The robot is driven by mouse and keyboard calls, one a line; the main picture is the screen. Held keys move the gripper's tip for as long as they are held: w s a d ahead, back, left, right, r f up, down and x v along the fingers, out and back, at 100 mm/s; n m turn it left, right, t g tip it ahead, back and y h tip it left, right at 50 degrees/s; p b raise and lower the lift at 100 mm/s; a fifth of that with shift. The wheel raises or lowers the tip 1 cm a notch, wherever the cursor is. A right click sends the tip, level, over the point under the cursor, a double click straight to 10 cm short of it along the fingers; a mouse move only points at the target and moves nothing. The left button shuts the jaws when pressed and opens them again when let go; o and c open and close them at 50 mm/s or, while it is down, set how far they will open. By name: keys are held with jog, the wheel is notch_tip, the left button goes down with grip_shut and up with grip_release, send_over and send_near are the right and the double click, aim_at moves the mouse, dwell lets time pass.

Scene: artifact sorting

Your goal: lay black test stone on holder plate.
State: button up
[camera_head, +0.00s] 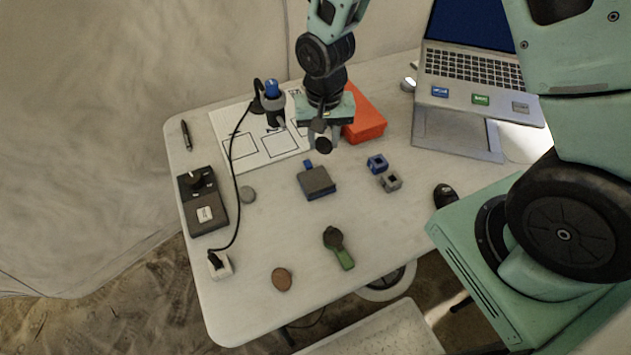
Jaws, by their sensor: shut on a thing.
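My gripper (323,141) points down near the back middle of the table. It is shut on a small dark round stone, the black test stone (324,146), which shows between the fingertips. What looks like the holder plate (317,181), a grey square with a blue edge and a blue tab at its back, lies on the table. The gripper and stone appear just behind and slightly right of this plate in the picture, apart from it. The exact height of the stone above the table is hard to tell.
An orange box (366,117) stands right behind my gripper. Small blue (377,161) and grey (393,184) blocks lie right of the plate. A green-handled tool (342,255) and brown stone (282,279) lie in front. A cable crosses the left; a laptop (470,75) stands right.

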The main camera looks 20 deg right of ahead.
aim_at(315, 179)
jog(key=shift+s+a+r+m, duration=0.1)
jog(key=shift+s+a+m, duration=0.05)
jog(key=shift+a, duration=0.3)
jog(key=shift+s+a+r+m, duration=0.1)
jog(key=shift+a+m, duration=0.05)
jog(key=shift+a, duration=0.25)
jog(key=f, duration=0.9)
jog(key=shift+s+a+f+p, duration=0.1)
jog(key=shift+a+f+p, duration=0.2)
jog(key=shift+p, duration=0.05)
jog(key=shift+f, duration=0.15)
jog(key=o, duration=1)
